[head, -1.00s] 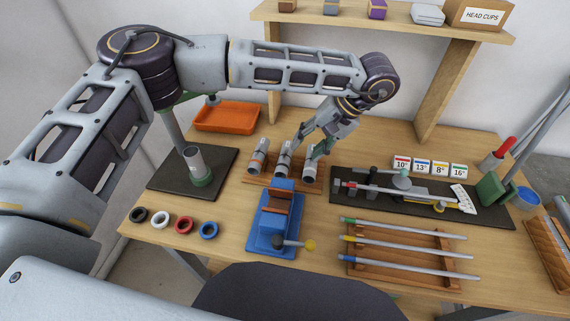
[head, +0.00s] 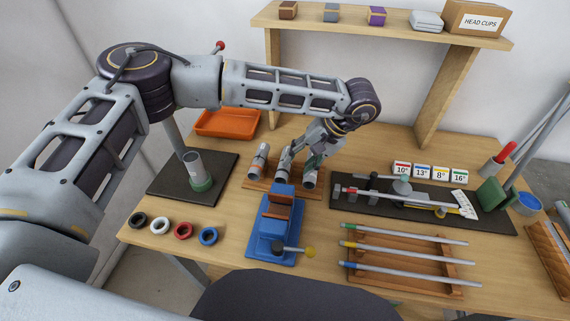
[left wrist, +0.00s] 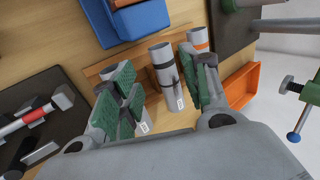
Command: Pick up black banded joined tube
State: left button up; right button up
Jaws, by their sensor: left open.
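The black banded joined tube (left wrist: 163,72) is a grey tube with dark bands and a small white tag, seen in the left wrist view. It is the middle one of three tubes on a wooden rack (left wrist: 95,70); in the head view the middle tube (head: 282,175) is partly covered by my gripper. My left gripper (left wrist: 163,92) is open, its green-padded fingers on either side of this tube. A gap shows between the pads and the tube. The orange-banded tube (left wrist: 198,38) lies beyond one finger; the third tube (head: 309,179) is partly hidden. My right gripper is out of view.
A blue fixture (head: 270,235) stands just in front of the rack. An orange tray (head: 228,123) is behind left, and a dark stand with an upright tube (head: 195,165) is at left. A dark board with tools (head: 400,205) lies to the right.

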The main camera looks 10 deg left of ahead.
aim_at(284, 176)
pick_arm(q)
jog(key=x, duration=0.3)
jog(key=shift+a+f, duration=0.1)
jog(key=shift+f, duration=0.05)
jog(key=shift+a+f, duration=0.25)
jog(key=shift+f, duration=0.25)
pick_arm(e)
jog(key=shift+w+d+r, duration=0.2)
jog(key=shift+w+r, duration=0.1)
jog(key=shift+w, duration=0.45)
pick_arm(q)
jog(key=shift+s+a+f+p, duration=0.1)
jog(key=shift+a+f+p, duration=0.3)
jog(key=shift+f, duration=0.1)
jog(key=x, duration=0.2)
jog(key=shift+s+a+f+p, duration=0.1)
jog(key=shift+a+f+p, duration=0.05)
jog(key=shift+f+p, duration=0.2)
jog(key=shift+a+f, duration=0.3)
jog(key=shift+f, duration=0.2)
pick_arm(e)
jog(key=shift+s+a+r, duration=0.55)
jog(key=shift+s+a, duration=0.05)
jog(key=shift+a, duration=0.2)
